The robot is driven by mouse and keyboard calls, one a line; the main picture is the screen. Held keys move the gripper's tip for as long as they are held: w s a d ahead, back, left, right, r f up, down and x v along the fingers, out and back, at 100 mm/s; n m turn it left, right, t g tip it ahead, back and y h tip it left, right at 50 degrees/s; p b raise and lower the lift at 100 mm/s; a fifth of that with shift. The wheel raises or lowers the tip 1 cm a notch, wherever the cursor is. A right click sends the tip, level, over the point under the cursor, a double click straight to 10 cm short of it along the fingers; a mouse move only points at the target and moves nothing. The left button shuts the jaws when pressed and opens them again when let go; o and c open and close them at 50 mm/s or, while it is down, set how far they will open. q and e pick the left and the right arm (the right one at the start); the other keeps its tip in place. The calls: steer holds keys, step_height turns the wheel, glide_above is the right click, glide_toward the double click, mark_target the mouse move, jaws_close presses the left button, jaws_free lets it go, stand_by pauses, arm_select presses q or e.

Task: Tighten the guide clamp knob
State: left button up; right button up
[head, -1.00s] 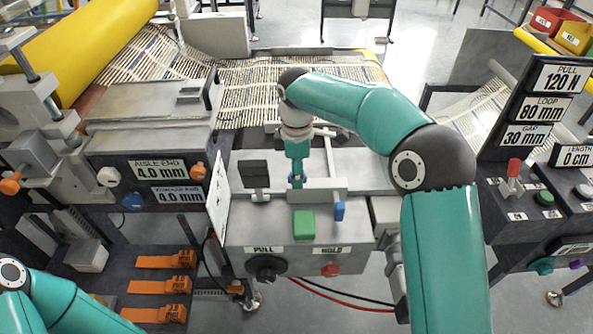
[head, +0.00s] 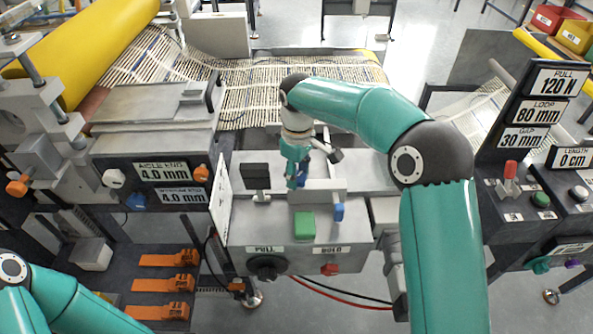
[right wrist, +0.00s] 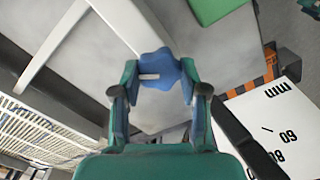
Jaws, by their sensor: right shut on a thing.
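The guide clamp knob (right wrist: 155,68) is a blue lobed knob with a pale slot mark, on the grey fixture. In the right wrist view it sits between the fingertips of my right gripper (right wrist: 160,85), which is shut on it. In the head view the right gripper (head: 297,180) points down at the fixture (head: 270,225), behind the green block, and mostly hides the knob. My left arm shows at the lower left of the head view; its gripper is out of view.
A green block (head: 304,225) and a second blue knob (head: 338,211) are close in front of the gripper. A white scale plate (head: 218,205) stands upright to the left. A black block (head: 256,176) is beside the gripper. The mesh (head: 260,95) lies behind.

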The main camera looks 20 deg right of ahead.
steer(key=m, duration=0.5)
steer(key=shift+w+r+m, duration=0.15)
steer(key=shift+m, duration=0.15)
steer(key=m, duration=0.5)
steer(key=shift+m, duration=0.3)
steer(key=o, duration=0.9)
steer(key=shift+c, duration=0.2)
steer(key=shift+o, duration=1.4)
step_height(320, 180, up, 12)
